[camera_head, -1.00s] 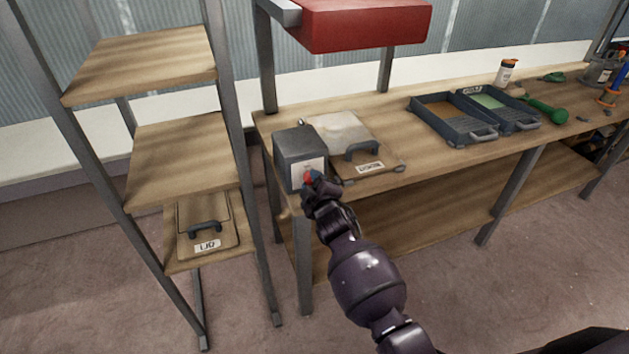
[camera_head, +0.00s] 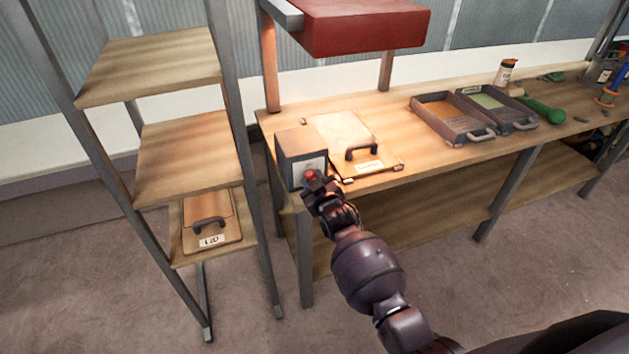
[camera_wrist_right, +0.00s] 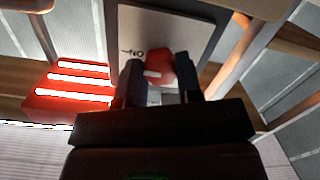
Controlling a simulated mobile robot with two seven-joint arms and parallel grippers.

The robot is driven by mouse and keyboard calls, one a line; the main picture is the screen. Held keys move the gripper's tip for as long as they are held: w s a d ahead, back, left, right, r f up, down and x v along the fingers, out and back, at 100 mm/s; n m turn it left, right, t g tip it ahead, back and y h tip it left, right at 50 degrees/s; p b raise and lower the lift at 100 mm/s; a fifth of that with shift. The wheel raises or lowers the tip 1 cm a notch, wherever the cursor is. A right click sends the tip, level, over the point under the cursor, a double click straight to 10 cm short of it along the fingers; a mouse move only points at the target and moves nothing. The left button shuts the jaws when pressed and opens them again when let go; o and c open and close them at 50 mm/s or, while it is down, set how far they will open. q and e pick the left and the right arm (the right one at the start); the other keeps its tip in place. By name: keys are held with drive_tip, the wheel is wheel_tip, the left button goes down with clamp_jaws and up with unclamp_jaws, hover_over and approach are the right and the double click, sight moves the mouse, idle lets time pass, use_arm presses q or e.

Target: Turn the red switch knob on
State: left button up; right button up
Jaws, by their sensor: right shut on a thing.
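The red switch knob (camera_head: 310,174) is on the front face of a grey switch box (camera_head: 293,147) at the bench's left end. My right gripper (camera_head: 317,186) is at the box front, shut on the knob. In the right wrist view the red knob (camera_wrist_right: 160,66) sits between the two dark fingers of the right gripper (camera_wrist_right: 157,82). The fingers hide parts of the knob. My left gripper is not in view.
The red overhead heater (camera_head: 365,27) hangs above the bench; its bars (camera_wrist_right: 82,78) glow in the right wrist view. A board with a handle (camera_head: 375,165) lies beside the box. Trays (camera_head: 450,132) stand further right. A shelf rack (camera_head: 187,160) stands left.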

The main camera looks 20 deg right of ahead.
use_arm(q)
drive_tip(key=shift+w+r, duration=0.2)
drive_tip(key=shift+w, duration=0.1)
use_arm(e)
drive_tip(key=o, duration=0.9)
drive_tip(key=shift+o, duration=0.2)
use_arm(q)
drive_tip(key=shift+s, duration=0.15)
use_arm(e)
drive_tip(key=shift+s, duration=0.1)
drive_tip(key=shift+s, duration=0.2)
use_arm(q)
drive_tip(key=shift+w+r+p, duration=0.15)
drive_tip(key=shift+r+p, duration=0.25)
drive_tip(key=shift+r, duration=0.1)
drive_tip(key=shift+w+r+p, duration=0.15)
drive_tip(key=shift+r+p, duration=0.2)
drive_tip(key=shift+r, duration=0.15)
use_arm(e)
drive_tip(key=s+r, duration=0.1)
drive_tip(key=s, duration=0.9)
drive_tip(key=shift+d, duration=0.15)
drive_tip(key=shift+s, duration=0.1)
